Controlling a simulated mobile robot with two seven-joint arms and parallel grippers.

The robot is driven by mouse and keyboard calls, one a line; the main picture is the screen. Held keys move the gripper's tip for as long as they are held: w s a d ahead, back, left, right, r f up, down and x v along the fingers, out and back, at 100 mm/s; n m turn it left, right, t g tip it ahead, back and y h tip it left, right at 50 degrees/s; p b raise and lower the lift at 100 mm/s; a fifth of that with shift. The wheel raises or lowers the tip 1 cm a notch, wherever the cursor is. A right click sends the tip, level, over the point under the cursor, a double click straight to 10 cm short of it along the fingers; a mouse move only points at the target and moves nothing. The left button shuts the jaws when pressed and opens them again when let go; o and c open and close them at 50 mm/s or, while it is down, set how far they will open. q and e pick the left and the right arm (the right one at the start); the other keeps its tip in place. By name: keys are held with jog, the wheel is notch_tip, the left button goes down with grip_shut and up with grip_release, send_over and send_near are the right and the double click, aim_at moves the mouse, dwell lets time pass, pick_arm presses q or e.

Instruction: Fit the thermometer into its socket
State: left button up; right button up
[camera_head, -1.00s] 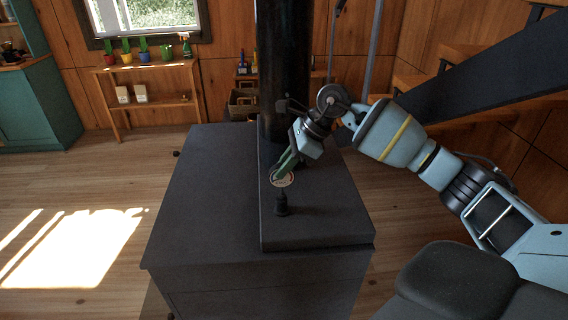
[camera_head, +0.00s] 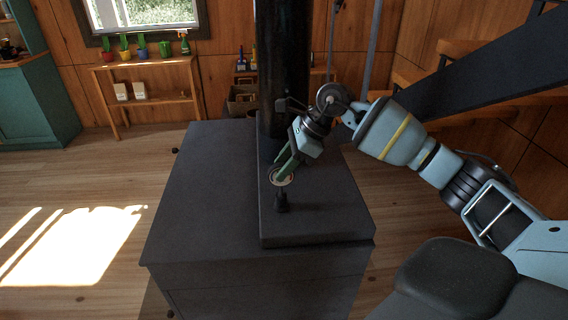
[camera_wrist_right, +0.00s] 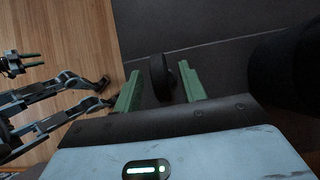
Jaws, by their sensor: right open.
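The thermometer (camera_head: 284,181) is a round dial with a pale face. It stands at the top of the dark socket (camera_head: 281,203) on the raised dark slab; its stem is hidden, so I cannot tell how deep it sits. My right gripper (camera_head: 284,168) is open, its green fingers spread on both sides of the dial. In the right wrist view the thermometer (camera_wrist_right: 158,78) is a dark disc nearly edge-on between the open fingers, with gaps on both sides. What looks like my left gripper (camera_wrist_right: 30,61) shows small at the left edge there; its opening is unclear.
The slab (camera_head: 330,222) lies on a wide dark stove body (camera_head: 195,215). A thick black flue pipe (camera_head: 283,70) rises just behind the right gripper. The stove top left of the slab is clear. A shelf (camera_head: 150,101) with potted plants stands at the back wall.

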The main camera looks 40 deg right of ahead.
pick_arm(q)
jog(key=shift+w, duration=0.4)
pick_arm(e)
jog(key=v, duration=0.8)
pick_arm(q)
jog(key=shift+s+f, duration=0.1)
jog(key=shift+s, duration=0.25)
pick_arm(e)
jog(key=shift+f, duration=0.1)
